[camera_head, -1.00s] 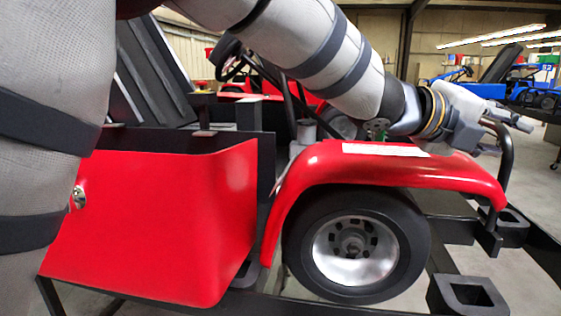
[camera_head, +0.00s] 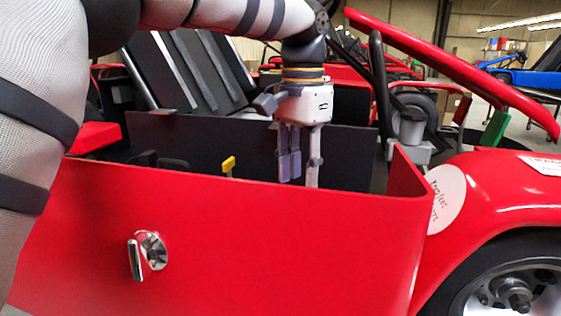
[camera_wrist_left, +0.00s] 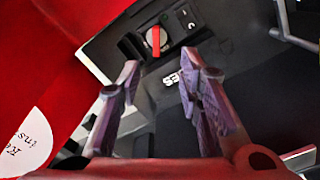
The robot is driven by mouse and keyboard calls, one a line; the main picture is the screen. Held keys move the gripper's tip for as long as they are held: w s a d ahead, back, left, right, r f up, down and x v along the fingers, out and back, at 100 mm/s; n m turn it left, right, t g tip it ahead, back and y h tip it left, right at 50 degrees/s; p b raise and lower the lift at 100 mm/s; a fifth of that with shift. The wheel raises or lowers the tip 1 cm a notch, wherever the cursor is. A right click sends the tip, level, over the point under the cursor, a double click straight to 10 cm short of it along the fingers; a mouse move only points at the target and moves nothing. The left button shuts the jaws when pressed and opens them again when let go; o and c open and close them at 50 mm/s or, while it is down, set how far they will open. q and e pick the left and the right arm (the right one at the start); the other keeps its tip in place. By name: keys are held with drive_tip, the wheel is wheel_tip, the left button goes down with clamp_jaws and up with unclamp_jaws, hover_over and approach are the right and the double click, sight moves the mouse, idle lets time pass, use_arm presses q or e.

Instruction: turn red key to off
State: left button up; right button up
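The red key (camera_wrist_left: 156,39) is a narrow red bar across a round silver switch on a black panel (camera_wrist_left: 185,52) in the left wrist view. The bar stands almost upright in that picture. It lies beyond my left fingertips, near the middle between them, and nothing touches it. My left gripper (camera_head: 300,170) points down behind the kart's red side panel in the head view, its fingers apart and empty. The left wrist view shows both open fingers (camera_wrist_left: 158,82). The key is hidden in the head view. My right gripper is not in view.
The red side panel (camera_head: 220,240) with a chrome handle (camera_head: 136,258) stands in front of the gripper. A yellow knob (camera_head: 229,164) is left of it, the black seat (camera_head: 190,70) behind. A red bar (camera_head: 450,65) and fender (camera_head: 495,195) are to the right.

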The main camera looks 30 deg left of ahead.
use_arm(q)
drive_tip(key=f, duration=1.2)
drive_tip(key=shift+s+d, duration=0.1)
drive_tip(key=shift+d, duration=0.2)
drive_tip(key=shift+r, duration=0.1)
